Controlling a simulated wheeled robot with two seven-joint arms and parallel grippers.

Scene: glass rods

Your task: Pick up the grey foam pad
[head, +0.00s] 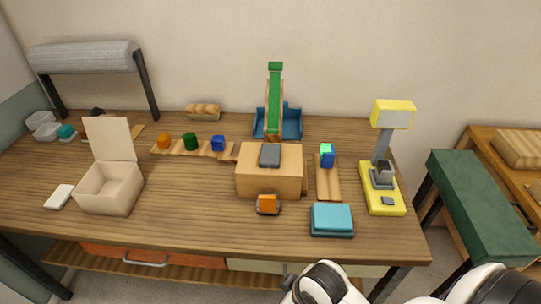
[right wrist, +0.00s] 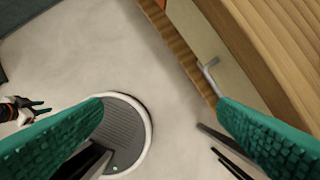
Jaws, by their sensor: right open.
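A dark grey flat pad (head: 270,155), which looks like the foam pad, lies on top of the tan box (head: 255,185) near the middle of the table in the head view. My right gripper (right wrist: 160,118) shows in the right wrist view with its two green textured fingers wide apart and nothing between them. It is over the floor in front of the table, away from the pad. What looks like my left gripper (right wrist: 28,108) is small at the left edge of that view; its jaw gap is unclear. Neither gripper's fingers show in the head view.
An orange cube (head: 267,203) sits in front of the tan box. A teal block (head: 332,218), a wooden strip with a blue cube (head: 327,158) and a yellow stand (head: 382,188) are to its right. A green ramp (head: 274,95) stands behind. An open carton (head: 110,190) is left.

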